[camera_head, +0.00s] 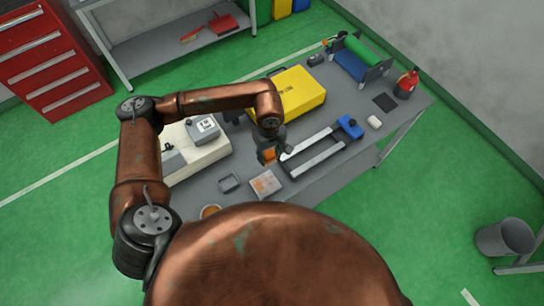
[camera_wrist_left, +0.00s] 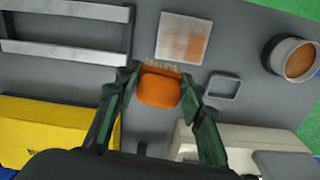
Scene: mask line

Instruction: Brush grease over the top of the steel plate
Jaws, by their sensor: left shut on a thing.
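The steel plate (camera_head: 266,184) lies flat near the front edge of the table. It also shows at the top of the left wrist view (camera_wrist_left: 184,38), pale with an orange-brown smear over part of it. My left gripper (camera_head: 268,152) is shut on a brush with an orange handle (camera_wrist_left: 159,88). The pale bristles (camera_wrist_left: 163,66) point toward the plate and lie just short of its near edge in the wrist view; whether they touch anything is unclear. A pot of orange-brown grease (camera_wrist_left: 298,60) stands right of the plate there. My right gripper is out of view.
A small grey square frame (camera_head: 230,183) lies beside the plate. A blue-ended metal rail frame (camera_head: 318,153), a yellow case (camera_head: 298,94) and a cream machine (camera_head: 208,152) surround the work area. A red bottle (camera_head: 407,83) stands at the table's far right.

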